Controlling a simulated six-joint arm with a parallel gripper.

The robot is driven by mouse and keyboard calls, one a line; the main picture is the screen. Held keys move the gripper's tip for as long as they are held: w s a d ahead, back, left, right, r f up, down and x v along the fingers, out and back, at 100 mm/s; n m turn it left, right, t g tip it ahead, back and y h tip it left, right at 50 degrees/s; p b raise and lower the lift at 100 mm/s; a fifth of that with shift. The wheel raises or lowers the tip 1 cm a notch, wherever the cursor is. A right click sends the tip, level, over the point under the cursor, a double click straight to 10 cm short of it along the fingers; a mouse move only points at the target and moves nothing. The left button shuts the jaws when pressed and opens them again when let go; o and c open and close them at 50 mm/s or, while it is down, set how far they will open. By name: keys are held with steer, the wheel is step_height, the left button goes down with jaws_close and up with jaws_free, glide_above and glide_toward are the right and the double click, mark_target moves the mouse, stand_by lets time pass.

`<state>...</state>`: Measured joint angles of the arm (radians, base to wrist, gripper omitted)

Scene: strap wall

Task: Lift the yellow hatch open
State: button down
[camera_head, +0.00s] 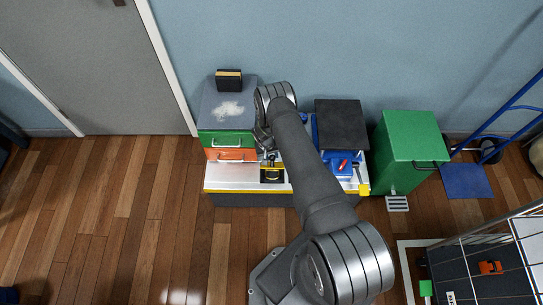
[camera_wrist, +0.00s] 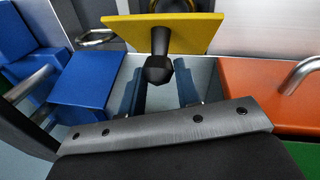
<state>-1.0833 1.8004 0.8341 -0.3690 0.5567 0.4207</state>
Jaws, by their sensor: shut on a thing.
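The yellow hatch (camera_wrist: 190,36) is a flat panel near the top middle of the wrist view. A dark stem with a faceted black knob (camera_wrist: 158,70) stands out from it towards me. My gripper (camera_wrist: 162,90) has its two fingers on either side of this knob and is shut on it. In the head view my gripper (camera_head: 268,156) is at the middle of the bench, beside the orange drawer. A small dark patch with yellow edges (camera_head: 272,175) shows just in front of it. I cannot tell the hatch's exact angle; the arm hides part of this area.
Left of my gripper is a cabinet with a green drawer (camera_head: 224,140) and an orange drawer (camera_head: 230,155), both with metal handles. A blue box (camera_head: 341,165) stands to the right, with a green bin (camera_head: 412,145) beyond. The floor in front is clear on the left.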

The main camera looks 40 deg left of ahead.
steer(key=shift+w, duration=0.15)
steer(key=c, duration=1.1)
jaws_free()
steer(key=shift+o, duration=0.2)
steer(key=s+a+r, duration=0.1)
steer(key=s+r, duration=0.2)
steer(key=r, duration=1.4)
steer(key=shift+a, duration=0.4)
